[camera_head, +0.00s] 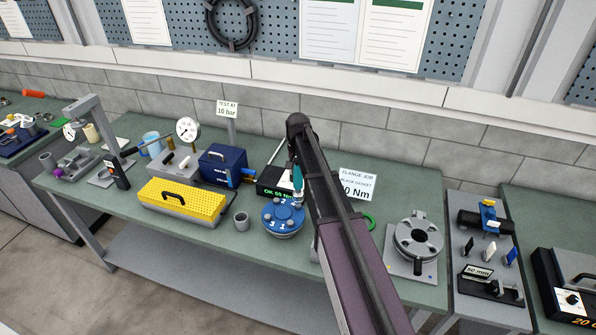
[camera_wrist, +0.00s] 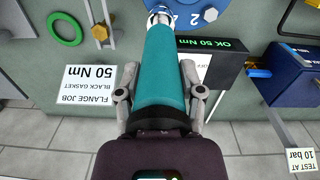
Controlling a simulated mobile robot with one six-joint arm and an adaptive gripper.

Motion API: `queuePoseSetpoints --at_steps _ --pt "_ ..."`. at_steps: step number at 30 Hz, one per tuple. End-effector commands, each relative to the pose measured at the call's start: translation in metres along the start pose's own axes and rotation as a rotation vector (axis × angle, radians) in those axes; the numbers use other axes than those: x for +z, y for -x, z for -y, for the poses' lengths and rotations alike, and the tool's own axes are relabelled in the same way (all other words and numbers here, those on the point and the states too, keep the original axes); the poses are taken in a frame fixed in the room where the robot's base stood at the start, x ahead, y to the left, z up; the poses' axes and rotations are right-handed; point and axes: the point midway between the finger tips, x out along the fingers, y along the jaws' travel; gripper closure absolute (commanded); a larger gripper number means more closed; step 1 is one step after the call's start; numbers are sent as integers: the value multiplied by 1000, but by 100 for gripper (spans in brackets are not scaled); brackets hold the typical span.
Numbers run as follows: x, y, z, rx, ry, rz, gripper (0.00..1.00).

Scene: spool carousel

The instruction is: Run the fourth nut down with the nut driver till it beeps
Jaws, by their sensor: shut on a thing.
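My gripper (camera_wrist: 157,82) is shut on the teal nut driver (camera_wrist: 160,60), with a grey finger on each side of its body. In the head view the driver (camera_head: 298,181) stands over the right rear of the blue flange (camera_head: 283,222). Its silver socket end (camera_wrist: 158,16) is at the flange (camera_wrist: 182,5) in the wrist view. The nut under the socket is hidden, and I cannot tell if the socket is seated. A bare nut (camera_wrist: 211,14) shows near the number 2. The numbers 1, 2 and 3 show on the flange. A black box's display (camera_wrist: 212,44) reads OK 50 Nm.
A flange job card (camera_head: 357,184) stands behind my arm, near a green ring (camera_head: 368,221). A grey cup (camera_head: 241,220) stands left of the flange. A blue box (camera_head: 222,165) and a yellow perforated case (camera_head: 182,199) are further left. A round grey fixture (camera_head: 418,238) is at right.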

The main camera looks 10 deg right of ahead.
Motion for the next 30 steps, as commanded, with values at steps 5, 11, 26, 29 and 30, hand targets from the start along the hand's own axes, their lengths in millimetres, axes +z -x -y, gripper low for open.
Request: queuePoseSetpoints --at_steps 5,11,26,29,30 --pt "0 13 0 0 0 0 100" --pt "1 23 0 0 0 0 100" --pt "1 29 0 0 0 0 100" --pt "1 29 0 0 0 0 100" --pt "1 29 0 0 0 0 100"
